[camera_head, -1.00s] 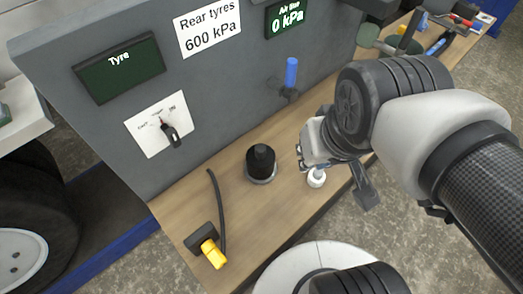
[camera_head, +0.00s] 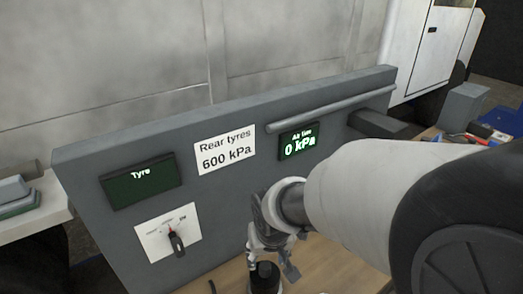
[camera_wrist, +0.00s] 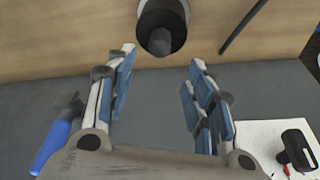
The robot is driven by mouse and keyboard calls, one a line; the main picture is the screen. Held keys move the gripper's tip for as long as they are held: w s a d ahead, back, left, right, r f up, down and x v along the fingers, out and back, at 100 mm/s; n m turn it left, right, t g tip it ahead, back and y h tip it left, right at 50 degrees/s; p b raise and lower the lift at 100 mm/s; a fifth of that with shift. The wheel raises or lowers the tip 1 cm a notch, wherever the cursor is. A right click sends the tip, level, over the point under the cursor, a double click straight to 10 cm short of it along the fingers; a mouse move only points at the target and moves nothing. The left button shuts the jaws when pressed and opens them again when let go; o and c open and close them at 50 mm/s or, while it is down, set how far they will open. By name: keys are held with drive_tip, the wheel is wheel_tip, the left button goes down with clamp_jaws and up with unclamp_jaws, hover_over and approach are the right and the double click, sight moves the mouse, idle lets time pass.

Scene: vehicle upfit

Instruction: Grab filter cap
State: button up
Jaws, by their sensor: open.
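The filter cap looks to be the black, round-topped piece (camera_head: 263,278) on the bench, partly cut off by the lower edge of the head view. It also shows at the top of the wrist view (camera_wrist: 163,25), with a pale ring around its base. My gripper (camera_head: 270,256) is over and beside it in the head view. In the wrist view my gripper (camera_wrist: 162,60) is open, with nothing between its fingers. The cap lies just beyond the fingertips, roughly centred between them. I cannot tell how far apart they are.
A grey panel (camera_head: 90,185) stands behind the bench, with a selector knob (camera_head: 176,243) and screens. In the wrist view a blue-handled item (camera_wrist: 58,135) is left of my gripper. A black hose (camera_wrist: 242,27) lies on the wood to the cap's right.

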sight(265, 266)
drive_tip(key=b+x, duration=0.1)
drive_tip(key=x, duration=0.3)
drive_tip(key=b+x, duration=0.1)
drive_tip(key=x, duration=0.2)
drive_tip(key=b+x, duration=0.1)
drive_tip(key=x, duration=0.1)
drive_tip(key=shift+s+d+f+b, duration=0.15)
drive_tip(key=shift+s+f+b, duration=0.05)
drive_tip(key=shift+s+b, duration=0.1)
drive_tip(key=shift+r, duration=0.1)
clamp_jaws()
